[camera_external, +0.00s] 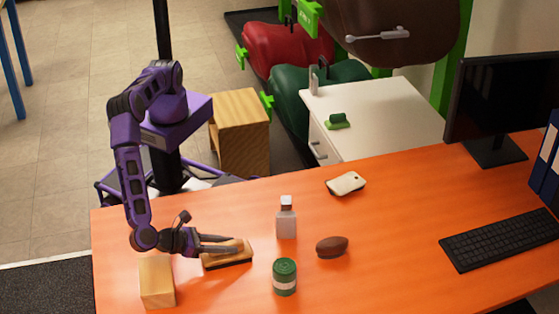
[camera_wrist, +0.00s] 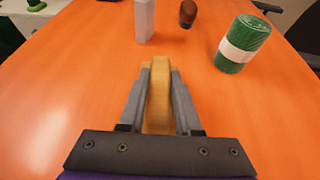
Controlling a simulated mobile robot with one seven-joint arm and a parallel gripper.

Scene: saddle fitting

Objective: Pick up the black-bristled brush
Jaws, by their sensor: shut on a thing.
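The black-bristled brush (camera_external: 228,261) has a light wooden body with a dark bristle strip underneath. It is at the near left part of the orange table, at or very close to the surface; I cannot tell whether it touches. My gripper (camera_external: 236,244) comes in from the left, low and nearly level, with its fingers along the brush's wooden body. In the wrist view the wooden body (camera_wrist: 159,100) stands between the two grey fingers (camera_wrist: 160,70), which are shut on it. The bristles are hidden in that view.
On the orange table (camera_external: 390,285), a wooden block (camera_external: 157,282) stands left of the brush. A pale brush (camera_external: 346,183) lies farther back; a keyboard (camera_external: 500,240) lies right.

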